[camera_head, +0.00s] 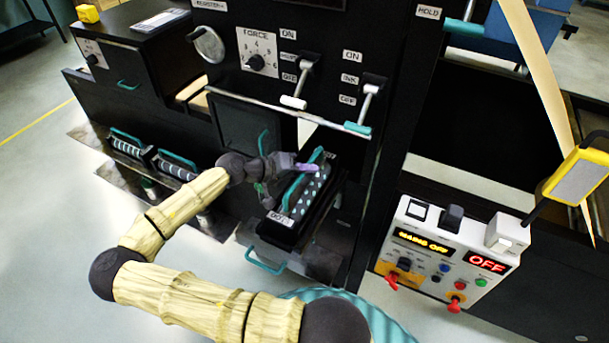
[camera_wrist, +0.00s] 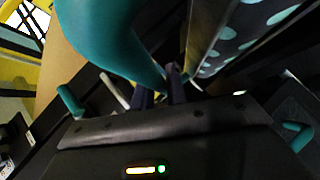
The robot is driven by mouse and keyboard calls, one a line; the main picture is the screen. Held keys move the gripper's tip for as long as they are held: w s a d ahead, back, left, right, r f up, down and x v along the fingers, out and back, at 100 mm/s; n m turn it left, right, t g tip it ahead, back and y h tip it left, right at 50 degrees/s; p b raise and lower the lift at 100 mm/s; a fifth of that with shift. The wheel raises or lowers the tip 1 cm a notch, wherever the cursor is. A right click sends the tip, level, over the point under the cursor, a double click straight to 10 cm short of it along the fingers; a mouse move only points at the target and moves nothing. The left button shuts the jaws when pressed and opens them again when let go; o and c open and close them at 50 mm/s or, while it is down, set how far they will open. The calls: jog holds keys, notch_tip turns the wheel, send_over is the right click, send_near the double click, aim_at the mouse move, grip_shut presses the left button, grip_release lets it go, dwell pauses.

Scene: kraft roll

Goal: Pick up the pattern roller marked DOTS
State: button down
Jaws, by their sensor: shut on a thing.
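The pattern roller marked DOTS (camera_head: 311,192) is dark with pale dots, in a black holder with a white label and a teal handle along its side. It is at the front of the black machine in the head view. Its dotted face also shows at the upper right of the wrist view (camera_wrist: 262,28). My gripper (camera_head: 303,167) is at the handle, on the roller's left side. In the wrist view the teal handle (camera_wrist: 105,35) runs down to between my fingers (camera_wrist: 160,88), which are shut on it. I cannot tell whether the roller is clear of its support.
Two other rollers with teal handles, one (camera_head: 128,144) left of the other (camera_head: 175,168), sit in slots at the left. A control box (camera_head: 448,245) showing OFF stands at the right. Lever switches (camera_head: 302,85) project from the machine above my gripper. Open floor lies at lower left.

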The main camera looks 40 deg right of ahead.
jog(key=shift+r+b, duration=1)
jog(key=shift+r, duration=2.4)
jog(key=w+a+b, duration=0.2)
jog(key=a, duration=0.6)
jog(key=w+a+b, duration=0.2)
jog(key=w+a, duration=0.1)
jog(key=a, duration=0.6)
jog(key=shift+w+a+b, duration=0.15)
jog(key=shift+w+b, duration=0.05)
jog(key=shift+b, duration=0.1)
jog(key=shift+w, duration=0.1)
